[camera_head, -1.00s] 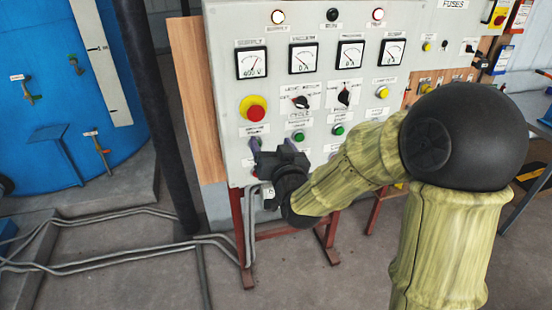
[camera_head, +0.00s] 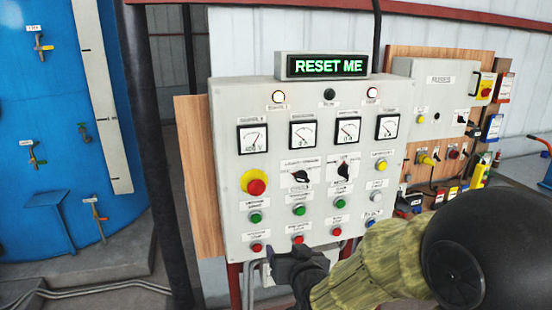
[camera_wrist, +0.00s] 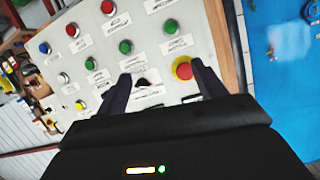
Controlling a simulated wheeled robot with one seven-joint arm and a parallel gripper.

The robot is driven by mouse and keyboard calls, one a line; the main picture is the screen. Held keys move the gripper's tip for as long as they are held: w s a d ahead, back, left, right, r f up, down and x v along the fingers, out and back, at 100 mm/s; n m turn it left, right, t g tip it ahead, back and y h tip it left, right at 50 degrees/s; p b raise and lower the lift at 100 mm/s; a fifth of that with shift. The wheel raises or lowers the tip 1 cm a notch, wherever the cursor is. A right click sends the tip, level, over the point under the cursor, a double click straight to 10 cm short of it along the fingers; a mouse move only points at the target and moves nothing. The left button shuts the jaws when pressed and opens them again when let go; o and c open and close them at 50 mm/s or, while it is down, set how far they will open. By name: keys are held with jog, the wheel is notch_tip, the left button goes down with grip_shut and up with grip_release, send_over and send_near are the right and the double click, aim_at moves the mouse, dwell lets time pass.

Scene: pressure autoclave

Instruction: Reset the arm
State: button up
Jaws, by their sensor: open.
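The control panel (camera_head: 228,180) is a light grey box with gauges, knobs and coloured buttons, and its sign (camera_head: 328,66) reads "RESET ME" in green letters. My gripper (camera_head: 288,252) is low in front of the panel's bottom edge, near the lower row of red buttons. In the wrist view my gripper (camera_wrist: 160,80) has its two dark fingers apart with nothing held between them. The red and yellow emergency button (camera_wrist: 183,69) shows near one finger, and it is also at the panel's left in the head view (camera_head: 255,184).
A blue tank (camera_head: 60,130) with small valves stands at the left. A dark post (camera_head: 160,150) rises between tank and panel. Grey pipes (camera_head: 100,285) run along the floor. A fuse box (camera_head: 440,90) and a cluttered bench are at the right.

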jog(key=s+d+f+g+h, duration=0.2)
jog(key=s+d+f+g, duration=0.3)
jog(key=s, duration=0.3)
jog(key=s+d+f+m+g+h, duration=0.1)
jog(key=s+d+f+g, duration=0.5)
jog(key=s, duration=0.3)
jog(key=shift+d+h, duration=0.4)
jog(key=shift+d, duration=0.25)
jog(key=shift+w, duration=0.1)
jog(key=shift+f, duration=0.1)
dwell(0.4)
